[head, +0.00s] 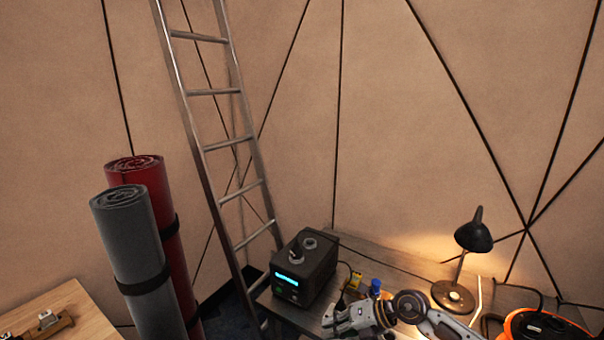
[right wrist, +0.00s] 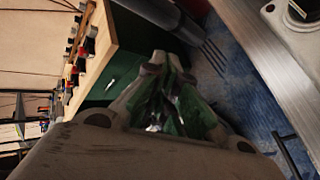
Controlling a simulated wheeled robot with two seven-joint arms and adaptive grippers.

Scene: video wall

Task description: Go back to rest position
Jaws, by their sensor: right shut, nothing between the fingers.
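My right gripper (head: 345,319) shows at the bottom of the head view, pointing left, just in front of the black box on the metal table. It is shut and empty. In the right wrist view my right gripper (right wrist: 170,62) points away from the camera with its fingers together, over the blue floor and beside a wooden bench. My left gripper is not in the head view.
A black box (head: 304,270) with a lit display and a lit lamp (head: 473,237) stand on the metal table (head: 410,262). A ladder (head: 215,110) leans at the wall. Rolled mats, grey (head: 135,245) and red (head: 165,200), stand left. A wooden table edge (head: 75,310) shows lower left.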

